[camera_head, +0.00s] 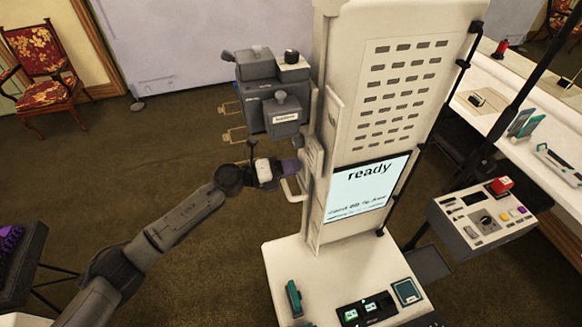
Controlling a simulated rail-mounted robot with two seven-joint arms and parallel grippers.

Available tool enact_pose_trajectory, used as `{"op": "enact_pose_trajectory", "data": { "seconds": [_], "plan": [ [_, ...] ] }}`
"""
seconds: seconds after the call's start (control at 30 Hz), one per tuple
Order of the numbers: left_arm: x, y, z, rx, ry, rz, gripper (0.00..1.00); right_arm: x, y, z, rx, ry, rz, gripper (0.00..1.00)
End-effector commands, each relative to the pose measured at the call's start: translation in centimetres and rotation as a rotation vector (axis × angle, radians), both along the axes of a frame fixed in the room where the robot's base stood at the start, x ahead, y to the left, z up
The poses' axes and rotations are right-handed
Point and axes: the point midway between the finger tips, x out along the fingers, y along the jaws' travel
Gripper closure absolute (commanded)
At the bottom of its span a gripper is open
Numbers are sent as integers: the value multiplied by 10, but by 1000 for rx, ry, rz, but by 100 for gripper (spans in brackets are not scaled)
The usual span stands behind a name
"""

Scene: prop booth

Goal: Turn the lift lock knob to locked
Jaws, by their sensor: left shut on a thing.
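A tall pale column unit (337,190) stands in the middle of the head view, with a lit screen (367,187) that reads "ready". My left gripper (286,168) reaches in from the left to the column's left side. It is shut on a small part there, which I take for the lift lock knob. The fingers hide most of that part, so its pointing direction and any lock marking cannot be read. My right gripper is not in view.
Grey camera-like boxes (272,95) jut from the column just above my left gripper. A pale bar handle (293,190) lies just below it. A control box with a red button (501,186) stands at the right.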

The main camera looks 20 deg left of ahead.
Motion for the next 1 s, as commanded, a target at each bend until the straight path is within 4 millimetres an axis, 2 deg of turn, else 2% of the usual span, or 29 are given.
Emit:
{"op": "enact_pose_trajectory", "data": {
  "seconds": [0.03,0.07,0.33,0.67,1.0],
  "plan": [
    [0,0,0,2,-1,0,92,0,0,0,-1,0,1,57],
    [0,0,0,2,-1,0,68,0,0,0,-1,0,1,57],
    [0,0,0,0,0,0,43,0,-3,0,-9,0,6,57],
    [-4,5,-1,1,-1,0,43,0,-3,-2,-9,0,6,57],
    [-40,52,-2,3,1,0,43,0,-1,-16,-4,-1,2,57]
  ]
}}
